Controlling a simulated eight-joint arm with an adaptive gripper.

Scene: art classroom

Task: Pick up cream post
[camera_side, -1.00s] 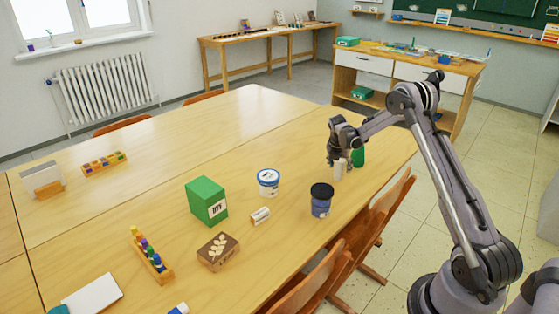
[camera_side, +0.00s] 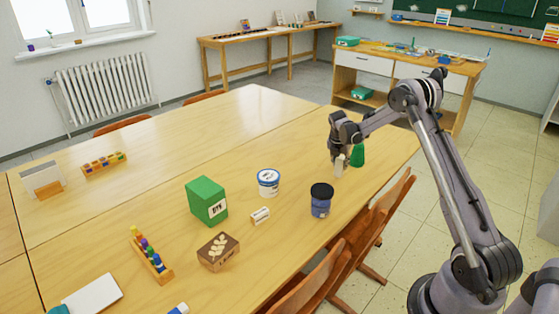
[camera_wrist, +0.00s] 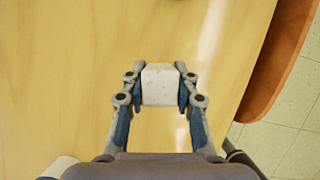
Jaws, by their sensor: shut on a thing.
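The cream post (camera_side: 340,167) is a small pale upright piece at the right part of the table in the side view. My gripper (camera_side: 340,156) is above it and shut on its upper part. In the wrist view, the post's pale top (camera_wrist: 160,84) sits between the two fingers of my gripper (camera_wrist: 160,86), with a finger against each side. Whether its lower end touches the table is hard to tell.
A green cone-like piece (camera_side: 357,156) stands just right of the post. Wooden chairs (camera_side: 376,227) line the table's near edge.

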